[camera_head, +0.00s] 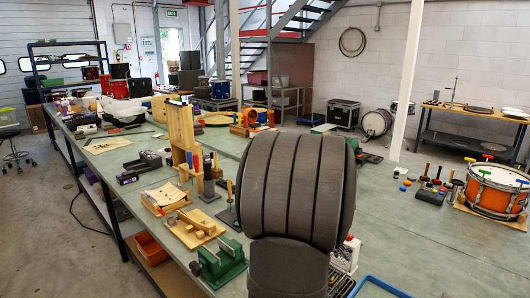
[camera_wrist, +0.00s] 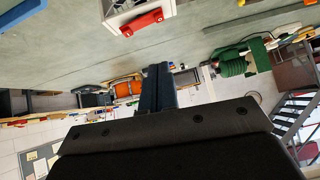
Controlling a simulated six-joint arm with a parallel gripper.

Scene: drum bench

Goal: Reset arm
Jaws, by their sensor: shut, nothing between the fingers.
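My own arm fills the middle of the head view as a large dark grey ribbed link and hides part of the bench behind it. My gripper is not visible there. In the wrist view my gripper (camera_wrist: 158,88) shows as a dark body along the bottom with narrow dark blue fingers pointing up the picture. The fingers are together, with nothing held between them. They appear clear of the bench top, with the room seen behind them.
The long green-topped bench (camera_head: 390,215) carries an orange drum (camera_head: 493,190) at right, a green vise (camera_head: 220,263) in front, a wooden stand (camera_head: 181,128) and several tools. A blue tray (camera_head: 378,287) lies at the front edge. Bare bench top shows right of my arm.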

